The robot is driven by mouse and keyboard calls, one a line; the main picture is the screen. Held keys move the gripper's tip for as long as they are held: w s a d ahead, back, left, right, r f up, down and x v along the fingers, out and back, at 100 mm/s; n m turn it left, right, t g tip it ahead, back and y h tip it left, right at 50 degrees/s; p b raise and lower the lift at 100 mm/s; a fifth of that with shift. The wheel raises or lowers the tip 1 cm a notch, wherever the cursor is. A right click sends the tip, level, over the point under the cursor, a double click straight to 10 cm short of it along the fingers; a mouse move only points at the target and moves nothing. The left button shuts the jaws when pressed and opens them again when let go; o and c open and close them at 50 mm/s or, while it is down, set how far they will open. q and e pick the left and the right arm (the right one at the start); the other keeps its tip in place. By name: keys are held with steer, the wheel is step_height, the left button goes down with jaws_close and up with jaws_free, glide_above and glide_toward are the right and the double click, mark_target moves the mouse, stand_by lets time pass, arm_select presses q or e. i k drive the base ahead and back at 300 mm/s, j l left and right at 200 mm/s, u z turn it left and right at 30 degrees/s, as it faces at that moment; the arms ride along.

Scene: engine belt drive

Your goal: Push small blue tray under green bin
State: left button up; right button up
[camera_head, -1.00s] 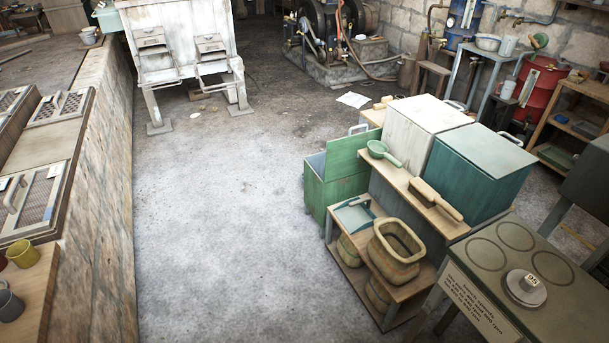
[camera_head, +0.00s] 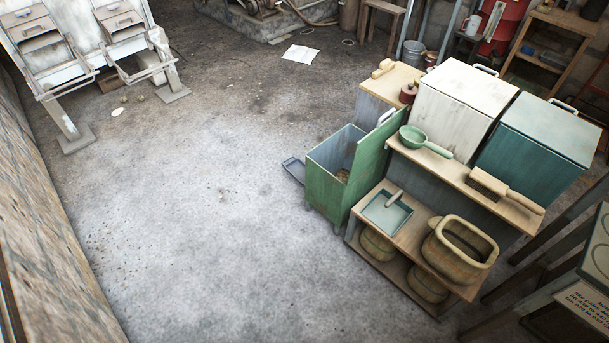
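A green bin (camera_head: 325,190) stands on the floor at the left end of a wooden shelf unit. Its lid is raised and leans toward the shelf, and some brownish contents show inside. A small blue-grey tray (camera_head: 293,170) lies on the floor against the bin's left side. Part of the tray is hidden by the bin, so I cannot tell whether it reaches underneath. Neither of my grippers shows in the head view.
The shelf holds a teal dustpan-like tray (camera_head: 387,212), a wooden basket (camera_head: 459,249), a green scoop (camera_head: 413,137) and a brush (camera_head: 488,184). White (camera_head: 464,94) and teal (camera_head: 537,140) bins stand behind. The concrete floor (camera_head: 200,200) left of the green bin is clear.

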mark_target(296, 166)
steer(key=i+j, duration=0.1)
steer(key=i+j+z, duration=0.1)
steer(key=i+j, duration=0.4)
steer(key=i, duration=0.15)
steer(key=i+j+z, duration=0.1)
steer(key=i+j, duration=0.45)
steer(key=i, duration=0.1)
